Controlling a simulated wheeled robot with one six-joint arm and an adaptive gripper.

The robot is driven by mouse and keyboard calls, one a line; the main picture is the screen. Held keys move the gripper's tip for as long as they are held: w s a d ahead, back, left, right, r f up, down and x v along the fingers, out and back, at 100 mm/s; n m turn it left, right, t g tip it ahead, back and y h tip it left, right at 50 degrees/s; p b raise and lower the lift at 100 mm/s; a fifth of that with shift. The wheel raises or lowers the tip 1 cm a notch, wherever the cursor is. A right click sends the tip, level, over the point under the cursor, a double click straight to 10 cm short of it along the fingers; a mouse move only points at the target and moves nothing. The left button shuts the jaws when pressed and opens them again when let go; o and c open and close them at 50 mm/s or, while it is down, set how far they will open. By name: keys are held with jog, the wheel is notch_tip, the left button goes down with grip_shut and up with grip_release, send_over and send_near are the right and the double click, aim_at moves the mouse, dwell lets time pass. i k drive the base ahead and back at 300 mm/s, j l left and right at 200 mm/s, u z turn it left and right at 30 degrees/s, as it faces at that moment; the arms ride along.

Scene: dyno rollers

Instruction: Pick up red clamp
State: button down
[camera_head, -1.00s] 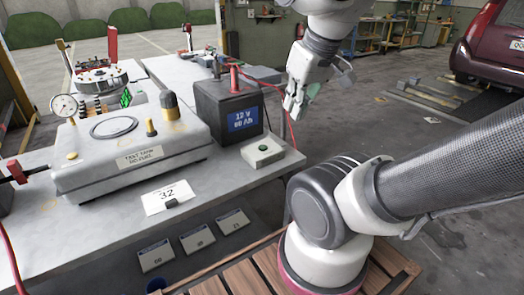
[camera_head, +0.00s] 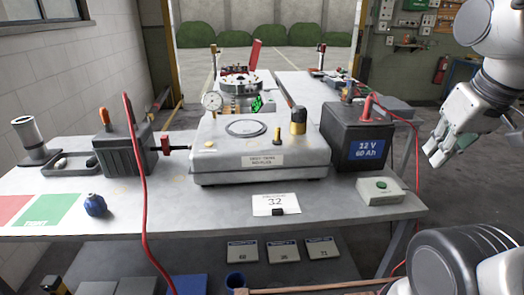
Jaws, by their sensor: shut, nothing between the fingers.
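A red clamp (camera_head: 369,105) stands upright on top of the black 12 V 60 Ah battery (camera_head: 343,133), at its right side. A thin red cable (camera_head: 415,130) runs from it to the right and down past the table edge. My gripper (camera_head: 433,160) hangs in the air to the right of the battery, apart from the clamp, with its fingers pointing down and left. It is shut and empty. The clamp's lower end and its contact with the battery are too small to make out.
A test tank (camera_head: 262,150) stands mid-table, left of the battery. A red cable (camera_head: 140,190) hangs across the left side, near a dark grey box (camera_head: 117,150). A blue object (camera_head: 95,205) stands at the left front.

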aim_at(165, 141)
jog(key=i+j, duration=0.1)
jog(key=j, duration=0.35)
jog(key=i+j, duration=0.1)
jog(key=j, duration=0.85)
jog(key=i+j, duration=0.15)
jog(key=j, duration=0.3)
jog(key=i+j, duration=0.1)
jog(key=j, duration=0.4)
jog(key=u, duration=0.05)
